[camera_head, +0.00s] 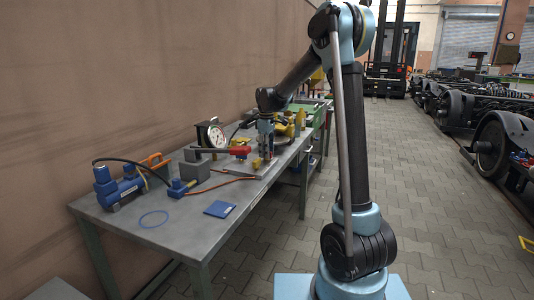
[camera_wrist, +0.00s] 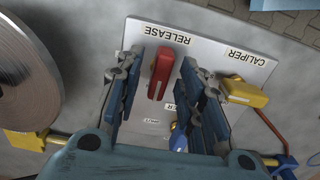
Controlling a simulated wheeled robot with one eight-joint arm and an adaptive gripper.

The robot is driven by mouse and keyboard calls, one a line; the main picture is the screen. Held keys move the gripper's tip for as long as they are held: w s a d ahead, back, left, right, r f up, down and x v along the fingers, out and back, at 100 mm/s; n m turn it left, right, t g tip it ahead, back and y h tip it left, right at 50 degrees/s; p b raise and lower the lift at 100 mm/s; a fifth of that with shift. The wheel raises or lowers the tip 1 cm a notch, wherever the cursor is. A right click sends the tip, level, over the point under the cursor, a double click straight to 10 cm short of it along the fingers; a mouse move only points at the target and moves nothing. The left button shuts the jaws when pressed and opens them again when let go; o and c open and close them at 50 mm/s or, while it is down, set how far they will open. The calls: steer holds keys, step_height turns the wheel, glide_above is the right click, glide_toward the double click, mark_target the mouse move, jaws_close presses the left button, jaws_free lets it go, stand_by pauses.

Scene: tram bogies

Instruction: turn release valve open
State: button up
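The release valve's red handle (camera_wrist: 162,74) stands on a pale plate (camera_wrist: 142,40) beside the label RELEASE in the wrist view. My gripper (camera_wrist: 161,62) is open, with one blue finger on each side of the red handle and visible gaps to it. The fingers partly cover the plate. In the head view my gripper (camera_head: 265,146) points down over the grey workbench (camera_head: 187,230); the red handle cannot be made out clearly there.
A yellow handle (camera_wrist: 244,91) labelled CALIPER is right of the fingers, and a blue handle (camera_wrist: 179,138) is low between them. A dial gauge (camera_head: 210,134), a blue pump (camera_head: 120,188) and a blue pad (camera_head: 219,209) are on the bench. The aisle is clear.

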step_height(320, 180, up, 12)
stand_by(0.7)
